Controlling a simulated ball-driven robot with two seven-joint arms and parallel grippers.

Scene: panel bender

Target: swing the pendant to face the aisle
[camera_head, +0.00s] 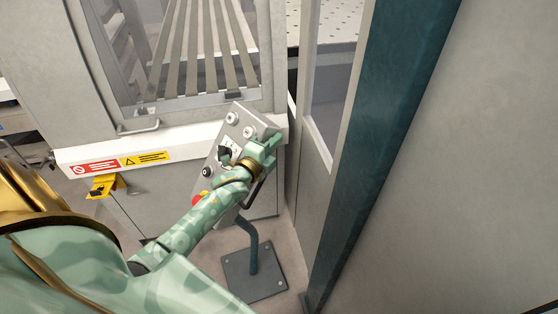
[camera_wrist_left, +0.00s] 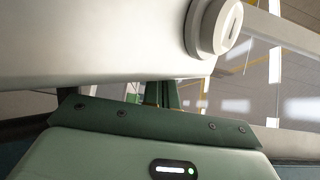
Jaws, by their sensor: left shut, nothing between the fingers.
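The pendant (camera_head: 229,138) is a tilted grey control box with round knobs, a dial and a red button. It stands on a bent dark post (camera_head: 252,238) above a square floor plate (camera_head: 254,273). My left gripper (camera_head: 268,143) is at the box's right side and covers part of its face. It is shut with nothing held. In the left wrist view the pale pendant surface (camera_wrist_left: 90,40) with a round knob (camera_wrist_left: 213,25) is very close and hides much of the fingers. I cannot tell whether they touch it. My right gripper is not in view.
The machine (camera_head: 200,130) stands behind the pendant, with a white front ledge and warning labels (camera_head: 118,162). A yellow bracket (camera_head: 106,186) hangs below it. A teal post (camera_head: 375,130) and a grey wall panel (camera_head: 460,150) close off the right. Some bare floor shows around the base plate.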

